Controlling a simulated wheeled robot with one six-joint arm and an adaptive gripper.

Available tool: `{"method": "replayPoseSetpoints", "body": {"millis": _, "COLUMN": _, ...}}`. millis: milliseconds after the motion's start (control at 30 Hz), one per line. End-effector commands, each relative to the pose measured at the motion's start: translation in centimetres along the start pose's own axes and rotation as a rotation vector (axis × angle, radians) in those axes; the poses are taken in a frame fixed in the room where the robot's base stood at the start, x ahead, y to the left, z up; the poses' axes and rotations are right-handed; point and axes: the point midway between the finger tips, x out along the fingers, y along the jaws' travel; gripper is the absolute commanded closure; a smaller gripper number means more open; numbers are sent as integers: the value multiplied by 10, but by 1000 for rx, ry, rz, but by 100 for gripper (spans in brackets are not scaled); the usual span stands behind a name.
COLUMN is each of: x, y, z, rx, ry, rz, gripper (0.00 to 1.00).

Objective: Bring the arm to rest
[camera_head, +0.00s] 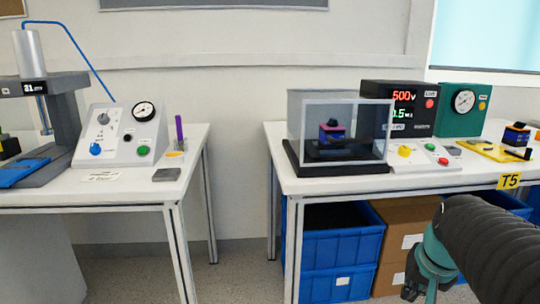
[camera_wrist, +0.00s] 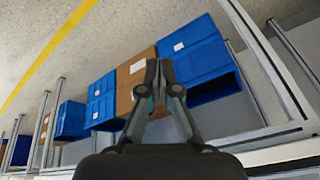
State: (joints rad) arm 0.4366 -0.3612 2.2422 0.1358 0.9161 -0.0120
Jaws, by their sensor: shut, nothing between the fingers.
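My gripper (camera_head: 416,290) hangs at the lower right in the head view, in front of and below the top of the right table (camera_head: 450,185). Its black ribbed arm sleeve and teal wrist show beside it. In the wrist view my gripper (camera_wrist: 160,68) is shut, its fingertips together with nothing between them. It points toward the boxes under a table and appears apart from them. A grey sloped control panel (camera_head: 118,150) with a dark rotary knob (camera_head: 103,118) stands on the left table (camera_head: 140,190), far from my gripper.
Blue bins (camera_head: 338,240) and a cardboard box (camera_head: 398,222) sit under the right table. A clear enclosure (camera_head: 308,112), a black meter (camera_head: 385,95) and a green gauge box (camera_head: 455,110) stand on it. A gap of open floor (camera_head: 235,262) separates the tables.

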Motion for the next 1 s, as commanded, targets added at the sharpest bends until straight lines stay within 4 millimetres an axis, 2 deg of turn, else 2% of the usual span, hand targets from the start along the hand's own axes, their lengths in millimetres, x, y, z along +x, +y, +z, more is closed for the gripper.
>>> {"method": "replayPoseSetpoints", "body": {"millis": 33, "x": -1, "y": -9, "z": 23, "rx": -60, "ry": 3, "rz": 8, "gripper": 100}}
{"method": "replayPoseSetpoints", "body": {"millis": 200, "x": -1, "y": -28, "z": 87, "rx": -255, "ry": 21, "rz": 22, "gripper": 100}}
{"method": "replayPoseSetpoints", "body": {"millis": 333, "x": -8, "y": -44, "z": 119, "rx": -371, "ry": 57, "rz": -12, "gripper": 100}}
{"method": "replayPoseSetpoints", "body": {"millis": 467, "x": -24, "y": -61, "z": 128, "rx": -442, "ry": 109, "rz": -56, "gripper": 100}}
{"method": "replayPoseSetpoints", "body": {"millis": 600, "x": -27, "y": -69, "z": 132, "rx": -475, "ry": 118, "rz": -75, "gripper": 100}}
{"method": "replayPoseSetpoints", "body": {"millis": 1000, "x": -27, "y": -70, "z": 131, "rx": -477, "ry": 116, "rz": -77, "gripper": 100}}
